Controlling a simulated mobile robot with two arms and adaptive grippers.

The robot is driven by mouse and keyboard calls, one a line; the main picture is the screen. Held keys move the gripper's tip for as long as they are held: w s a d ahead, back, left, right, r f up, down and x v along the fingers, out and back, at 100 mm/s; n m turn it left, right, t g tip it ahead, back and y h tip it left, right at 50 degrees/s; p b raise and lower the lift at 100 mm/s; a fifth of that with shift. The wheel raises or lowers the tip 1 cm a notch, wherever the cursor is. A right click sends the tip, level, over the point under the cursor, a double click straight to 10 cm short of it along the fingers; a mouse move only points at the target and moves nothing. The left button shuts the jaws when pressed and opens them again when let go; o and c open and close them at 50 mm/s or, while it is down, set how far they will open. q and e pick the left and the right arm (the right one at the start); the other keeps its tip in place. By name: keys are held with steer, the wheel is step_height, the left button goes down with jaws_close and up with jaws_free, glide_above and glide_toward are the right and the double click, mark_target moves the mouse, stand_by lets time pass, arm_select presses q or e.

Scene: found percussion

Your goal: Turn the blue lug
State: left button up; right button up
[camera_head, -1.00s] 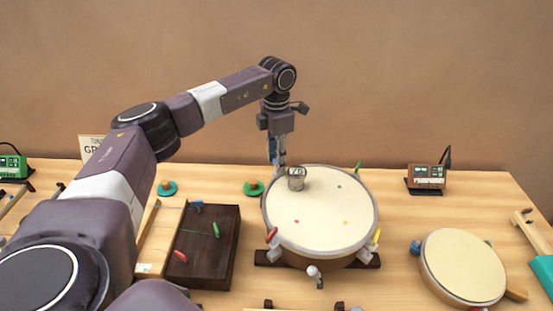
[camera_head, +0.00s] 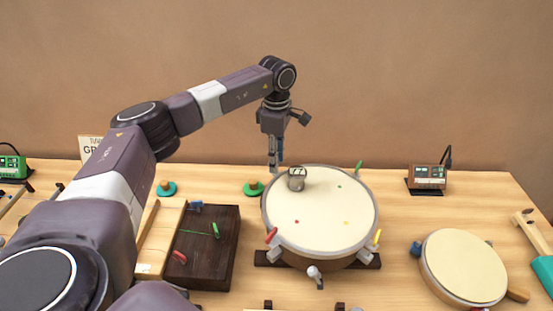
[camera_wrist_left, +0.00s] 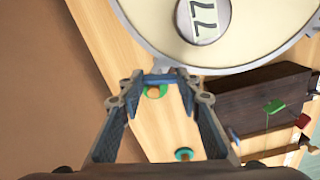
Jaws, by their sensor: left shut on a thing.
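The large drum (camera_head: 320,215) stands mid-table with a cream head; the wrist view shows its edge (camera_wrist_left: 262,58). Red (camera_head: 271,235), white (camera_head: 314,272), yellow (camera_head: 376,237) and green (camera_head: 358,168) lugs sit around its rim. A round gauge (camera_head: 297,179) rests on the head; its display reads 77 in the wrist view (camera_wrist_left: 203,20). My left gripper (camera_head: 274,167) points down at the drum's back-left rim. In the wrist view its fingertips (camera_wrist_left: 161,76) are shut on the blue lug (camera_wrist_left: 160,79), mostly hidden by them. My right gripper is out of view.
A dark tray (camera_head: 222,270) with small coloured pieces lies left of the drum. Green (camera_head: 253,189) and teal (camera_head: 166,188) discs lie behind the tray. A smaller drum (camera_head: 464,266) and a brown meter box (camera_head: 427,178) stand to the right.

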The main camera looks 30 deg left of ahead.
arm_select(q)
steer(key=shift+w+r, duration=0.15)
steer(key=shift+r, duration=0.05)
stand_by(0.3)
steer(key=o, duration=1.2)
steer(key=shift+f, duration=0.1)
steer(key=shift+c, duration=0.2)
step_height(320, 180, up, 12)
